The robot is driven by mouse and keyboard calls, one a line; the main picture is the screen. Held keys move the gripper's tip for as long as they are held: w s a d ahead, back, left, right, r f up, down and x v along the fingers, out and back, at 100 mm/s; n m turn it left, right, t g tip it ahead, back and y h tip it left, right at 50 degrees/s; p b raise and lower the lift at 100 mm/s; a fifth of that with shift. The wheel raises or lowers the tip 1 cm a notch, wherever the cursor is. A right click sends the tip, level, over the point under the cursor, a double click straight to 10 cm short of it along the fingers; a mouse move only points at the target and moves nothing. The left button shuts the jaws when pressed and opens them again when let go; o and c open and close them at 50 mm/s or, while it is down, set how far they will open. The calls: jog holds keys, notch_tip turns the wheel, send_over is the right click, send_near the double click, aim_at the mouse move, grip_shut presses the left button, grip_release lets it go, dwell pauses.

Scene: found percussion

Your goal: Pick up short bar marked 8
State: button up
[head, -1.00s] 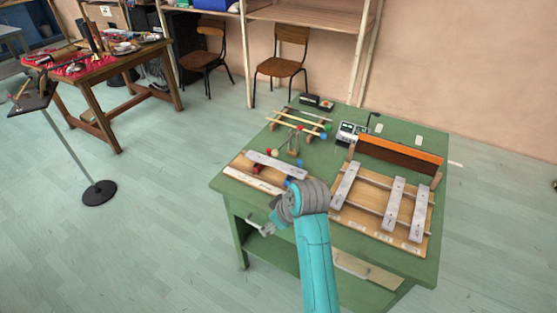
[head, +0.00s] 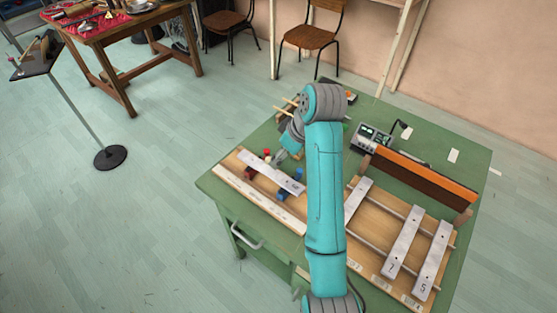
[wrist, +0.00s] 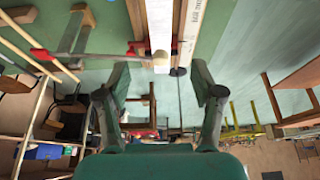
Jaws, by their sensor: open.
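A silver bar (head: 270,171) lies across red and blue supports at the table's left; I cannot read its marking. In the wrist view a pale bar (wrist: 160,28) reaches in from the top centre, probably the same one. Bars marked 7 (head: 403,242) and 5 (head: 431,261) lie on the wooden frame at right. Another bar (head: 357,200) there has no readable mark. My gripper (wrist: 160,80) is open and empty, its two fingers on either side of the pale bar's line, apart from it. In the head view my arm hides part of the gripper.
A lettered pale strip (head: 258,198) lies along the table's front left; the wrist view also shows lettering (wrist: 192,25). A grey device (head: 373,138) and an orange-topped board (head: 425,178) stand behind the frame. A music stand (head: 38,58) stands left on open floor.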

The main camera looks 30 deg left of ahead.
send_near(270, 171)
jog(key=x, duration=0.2)
jog(key=shift+w+f, duration=0.15)
jog(key=shift+f, duration=0.3)
jog(key=shift+x, duration=2.65)
jog(key=shift+a, duration=0.2)
jog(key=shift+c, duration=0.3)
jog(key=shift+r, duration=0.1)
grip_shut()
